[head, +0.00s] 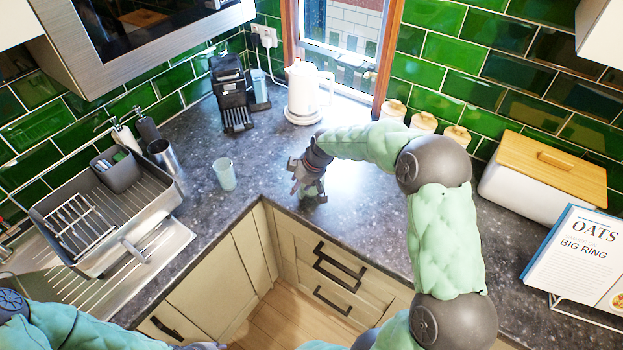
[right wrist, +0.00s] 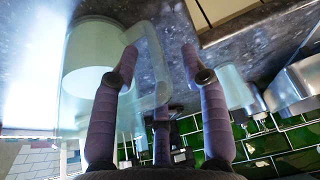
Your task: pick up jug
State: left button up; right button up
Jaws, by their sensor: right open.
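A pale, see-through jug (right wrist: 88,75) with a loop handle fills the left of the right wrist view, which shows the room upside down. My right gripper (right wrist: 160,58) is open, its purple fingers on either side of the handle; whether they touch it I cannot tell. In the head view my right gripper (head: 308,190) is low over the worktop near the inner corner, and the gripper and arm largely hide the jug there.
A pale cup (head: 224,174) stands left of my right gripper. A white kettle (head: 303,92) and black coffee machine (head: 231,92) stand behind. A dish rack (head: 105,215) is left; lidded canisters (head: 424,122), a bread bin (head: 540,175) and a cookbook (head: 578,255) are right.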

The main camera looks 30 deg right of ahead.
grip_shut()
jog(key=shift+r, duration=0.1)
jog(key=shift+r, duration=0.1)
